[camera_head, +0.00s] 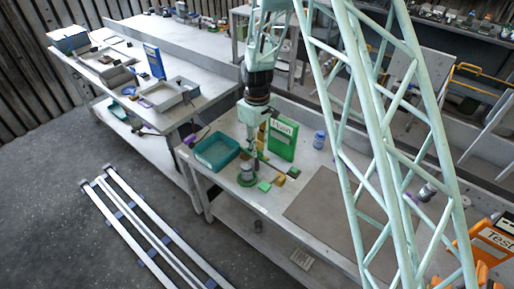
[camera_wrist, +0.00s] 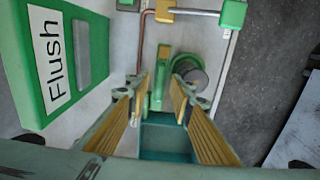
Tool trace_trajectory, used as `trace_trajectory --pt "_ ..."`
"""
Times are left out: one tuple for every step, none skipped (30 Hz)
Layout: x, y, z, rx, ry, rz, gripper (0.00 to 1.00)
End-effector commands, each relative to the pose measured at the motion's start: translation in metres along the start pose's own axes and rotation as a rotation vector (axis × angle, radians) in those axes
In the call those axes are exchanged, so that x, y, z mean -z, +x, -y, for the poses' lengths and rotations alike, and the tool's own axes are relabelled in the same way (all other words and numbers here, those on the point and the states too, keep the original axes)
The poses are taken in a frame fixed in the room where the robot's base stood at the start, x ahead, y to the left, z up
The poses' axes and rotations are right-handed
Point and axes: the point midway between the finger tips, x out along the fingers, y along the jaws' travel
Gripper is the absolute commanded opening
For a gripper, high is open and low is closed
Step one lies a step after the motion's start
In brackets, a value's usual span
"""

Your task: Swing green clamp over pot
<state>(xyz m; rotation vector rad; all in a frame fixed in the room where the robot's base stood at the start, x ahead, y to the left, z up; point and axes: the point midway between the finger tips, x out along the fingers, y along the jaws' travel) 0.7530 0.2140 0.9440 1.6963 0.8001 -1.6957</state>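The pot (camera_head: 248,168) is a small grey cylinder standing by a round green base (camera_head: 245,181) on the workbench. In the wrist view the pot (camera_wrist: 194,82) shows at the right, against the green ring (camera_wrist: 186,64). The green clamp (camera_wrist: 156,92) is a narrow green bar left of the pot, with a yellow piece near its far end. My gripper (camera_wrist: 160,92) has its yellow-padded fingers apart, one on each side of the bar in the picture, with gaps visible. Whether it touches the clamp is unclear. In the head view my gripper (camera_head: 255,152) is just above the pot.
A green box labelled "Flush" (camera_wrist: 62,60) stands close on the left in the wrist view. A teal tray (camera_head: 217,151) lies left of the pot. A brown mat (camera_head: 325,212) lies farther right.

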Motion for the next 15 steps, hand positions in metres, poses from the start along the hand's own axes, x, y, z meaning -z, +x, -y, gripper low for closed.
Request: trace_trajectory --pt "0.0000 0.0003 0.0000 0.000 0.000 0.000 0.21" --pt "0.0000 0.0003 0.0000 0.000 0.000 0.000 0.21" --pt "0.0000 0.0004 0.0000 0.000 0.000 0.000 0.21" --pt "0.0000 0.0004 0.0000 0.000 0.000 0.000 0.21" --pt "0.0000 0.0004 0.0000 0.000 0.000 0.000 0.21" --pt "0.0000 0.0003 0.0000 0.000 0.000 0.000 0.21" --pt "0.0000 0.0003 0.0000 0.000 0.000 0.000 0.21" --pt "0.0000 0.0003 0.0000 0.000 0.000 0.000 0.21" --pt "0.0000 0.0003 0.0000 0.000 0.000 0.000 0.17" --pt "0.0000 0.0003 0.0000 0.000 0.000 0.000 0.15" --pt "0.0000 0.0003 0.0000 0.000 0.000 0.000 0.12" --pt "0.0000 0.0002 0.0000 0.000 0.000 0.000 0.08" --pt "0.0000 0.0002 0.0000 0.000 0.000 0.000 0.06" --pt "0.0001 0.0002 0.0000 0.000 0.000 0.000 0.03" --pt "0.0001 0.0002 -0.0001 0.000 0.000 0.000 0.00"
